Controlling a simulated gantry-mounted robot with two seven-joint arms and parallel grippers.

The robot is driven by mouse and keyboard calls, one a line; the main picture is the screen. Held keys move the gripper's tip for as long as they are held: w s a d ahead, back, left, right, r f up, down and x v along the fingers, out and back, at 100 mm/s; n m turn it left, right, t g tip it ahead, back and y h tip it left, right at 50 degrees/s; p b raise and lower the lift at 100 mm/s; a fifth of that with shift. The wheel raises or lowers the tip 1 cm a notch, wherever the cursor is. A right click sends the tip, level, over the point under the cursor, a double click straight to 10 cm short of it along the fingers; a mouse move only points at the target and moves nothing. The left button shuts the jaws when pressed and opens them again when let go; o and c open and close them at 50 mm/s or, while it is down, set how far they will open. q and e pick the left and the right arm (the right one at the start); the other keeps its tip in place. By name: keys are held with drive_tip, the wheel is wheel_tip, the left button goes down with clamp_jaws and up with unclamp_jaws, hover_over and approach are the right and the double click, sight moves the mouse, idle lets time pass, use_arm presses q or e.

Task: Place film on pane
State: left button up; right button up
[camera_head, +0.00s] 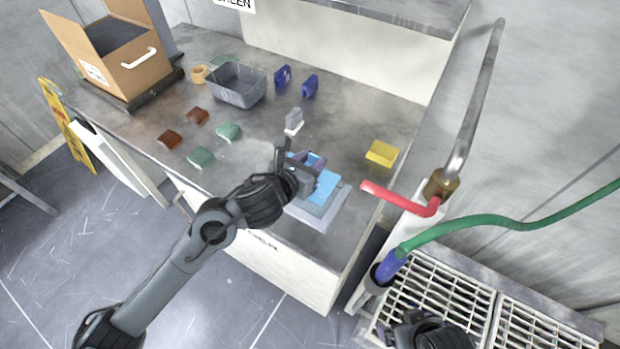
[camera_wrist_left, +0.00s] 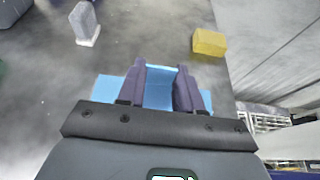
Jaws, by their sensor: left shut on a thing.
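My left gripper (camera_head: 306,164) is at the front of the grey bench and shut on a blue film (camera_head: 326,186). In the left wrist view the film (camera_wrist_left: 158,92) shows between the two dark fingers (camera_wrist_left: 160,75), with lighter blue surface on both sides. The film is at a pale grey-blue pane (camera_head: 334,214) near the bench's front edge. My gripper hides part of both, and I cannot tell whether the film touches the pane. My right arm shows as a dark part at the bottom right; its fingers cannot be made out.
A yellow block (camera_head: 382,153) and a grey-and-white piece (camera_head: 293,121) stand near the pane. Behind are a grey bin (camera_head: 238,86), blue items (camera_head: 310,86), red and green pads and a cardboard box (camera_head: 128,72).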

use_arm(q)
drive_tip(key=shift+f+b, duration=0.7)
drive_tip(key=shift+f, duration=1.8)
drive_tip(key=shift+w+f, duration=0.1)
drive_tip(key=shift+f+b, duration=0.2)
drive_tip(key=shift+b, duration=0.1)
drive_tip(key=o, duration=1)
drive_tip(key=shift+r, duration=0.1)
drive_tip(key=shift+r, duration=0.1)
